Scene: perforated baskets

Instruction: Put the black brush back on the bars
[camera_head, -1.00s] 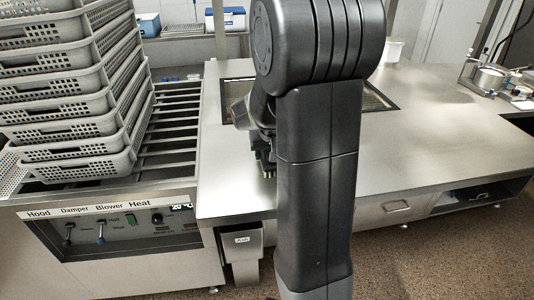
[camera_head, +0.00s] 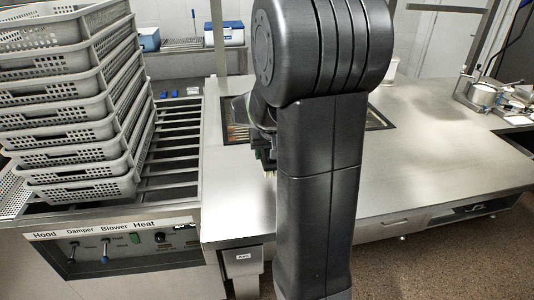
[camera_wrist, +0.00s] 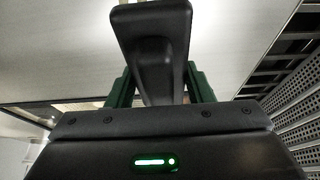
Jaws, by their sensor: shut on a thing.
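The black brush (camera_wrist: 155,45) is in my gripper (camera_wrist: 160,88), between the two green fingers in the wrist view. The fingers are shut on it. In the head view my gripper (camera_head: 263,152) is mostly hidden behind my arm, over the near left part of the steel counter. Pale bristles show just below it, and I cannot tell whether they touch the counter. The bars (camera_head: 172,142) are a row of dark-gapped metal slats to the left of my gripper, partly covered by baskets.
A tall stack of grey perforated baskets (camera_head: 80,160) stands on the left of the bars. A control panel (camera_head: 130,245) fronts that unit. The steel counter (camera_head: 430,150) is mostly clear, with a dark-framed inset behind my arm. Small metal equipment (camera_head: 485,92) stands at the far right.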

